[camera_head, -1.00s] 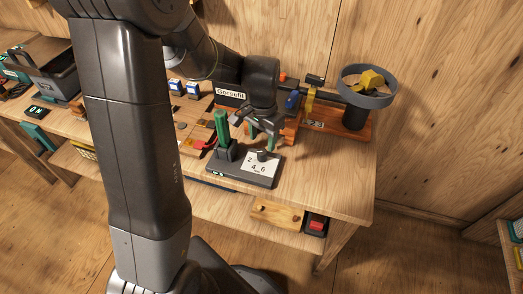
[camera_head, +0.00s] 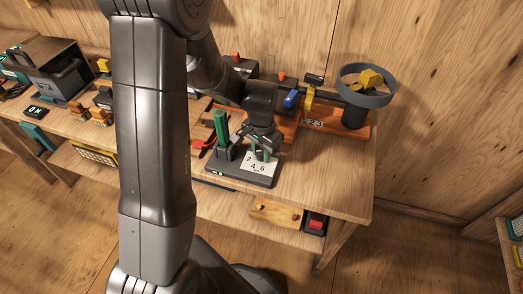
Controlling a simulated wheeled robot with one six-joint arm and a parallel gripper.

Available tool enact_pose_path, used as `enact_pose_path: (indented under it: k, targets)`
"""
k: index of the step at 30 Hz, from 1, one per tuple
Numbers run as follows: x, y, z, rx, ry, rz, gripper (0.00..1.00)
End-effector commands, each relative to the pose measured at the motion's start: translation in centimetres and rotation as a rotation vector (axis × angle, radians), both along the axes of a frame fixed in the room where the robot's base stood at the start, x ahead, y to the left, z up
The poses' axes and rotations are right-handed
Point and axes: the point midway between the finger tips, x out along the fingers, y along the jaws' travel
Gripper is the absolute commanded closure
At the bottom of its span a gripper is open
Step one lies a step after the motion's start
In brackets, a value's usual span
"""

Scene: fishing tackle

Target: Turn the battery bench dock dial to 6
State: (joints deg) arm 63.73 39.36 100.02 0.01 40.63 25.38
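The battery bench dock (camera_head: 232,175) is a dark base near the front edge of the bench, with a green battery-like block (camera_head: 220,124) upright at its left. A white dial plate (camera_head: 254,167) marked 2, 4 and 6 lies on its right part. My gripper (camera_head: 264,154) points down over the dial plate, with its greenish fingers around or just above the dial's place. The dial knob is hidden behind the fingers, so its setting cannot be read. Whether the fingers touch the knob cannot be told.
A wooden stand with a grey ring holder (camera_head: 366,98) is at the back right of the bench (camera_head: 330,180). A red-handled tool (camera_head: 201,145) lies left of the dock. A grey toolbox (camera_head: 48,70) is at the far left. The bench's right front is clear.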

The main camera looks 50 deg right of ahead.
Motion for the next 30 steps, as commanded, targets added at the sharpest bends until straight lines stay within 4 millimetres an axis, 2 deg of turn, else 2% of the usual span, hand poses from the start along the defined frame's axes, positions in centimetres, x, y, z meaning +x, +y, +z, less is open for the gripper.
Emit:
enact_pose_path:
  k: [8, 14, 30]
  targets:
    - [0.0, -0.02, 0.01, -0.001, 0.0, 0.018, 0.94]
    - [0.02, -0.05, -0.03, -0.002, -0.001, 0.094, 0.94]
    - [0.03, -0.08, -0.03, -0.003, 0.0, 0.565, 0.94]
